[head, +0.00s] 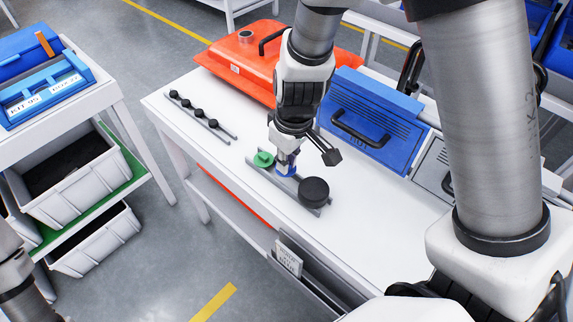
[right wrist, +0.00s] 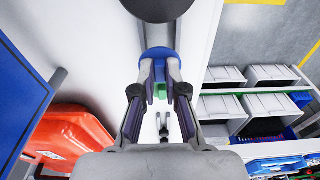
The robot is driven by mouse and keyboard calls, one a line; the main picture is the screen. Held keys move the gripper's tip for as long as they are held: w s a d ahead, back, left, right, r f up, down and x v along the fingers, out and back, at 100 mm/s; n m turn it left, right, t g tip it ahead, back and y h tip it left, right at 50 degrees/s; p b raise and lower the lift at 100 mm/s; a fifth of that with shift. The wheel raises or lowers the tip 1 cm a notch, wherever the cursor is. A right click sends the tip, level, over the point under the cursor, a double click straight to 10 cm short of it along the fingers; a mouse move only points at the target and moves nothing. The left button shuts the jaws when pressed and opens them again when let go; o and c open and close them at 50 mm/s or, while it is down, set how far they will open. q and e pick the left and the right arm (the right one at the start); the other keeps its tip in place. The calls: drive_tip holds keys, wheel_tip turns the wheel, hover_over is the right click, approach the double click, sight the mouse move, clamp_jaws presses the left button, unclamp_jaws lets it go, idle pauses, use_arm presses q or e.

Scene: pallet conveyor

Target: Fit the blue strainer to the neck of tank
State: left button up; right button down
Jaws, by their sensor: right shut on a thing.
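The orange-red tank (head: 228,69) lies at the back of the white table, with its round open neck (head: 246,37) facing up. Its orange side also shows in the right wrist view (right wrist: 75,130). The blue strainer (right wrist: 158,52) is between the fingertips of my right gripper (right wrist: 160,72), which is shut on it. In the head view the blue strainer (head: 290,172) sits at the grey rack (head: 262,172), between a green part and a black part. I cannot tell whether it is lifted. My left gripper is not in view.
A green part (head: 263,159) and a black round part (head: 314,191) are on the same rack. A strip with several black knobs (head: 200,114) lies to the left. A blue case (head: 372,119) with a black handle stands behind. The table's left front is clear.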

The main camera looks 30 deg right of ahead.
wheel_tip(320, 180, up, 8)
drive_tip(key=shift+s+r+p, duration=0.1)
drive_tip(key=shift+p, duration=1)
wheel_tip(320, 180, up, 8)
drive_tip(key=p, duration=0.7)
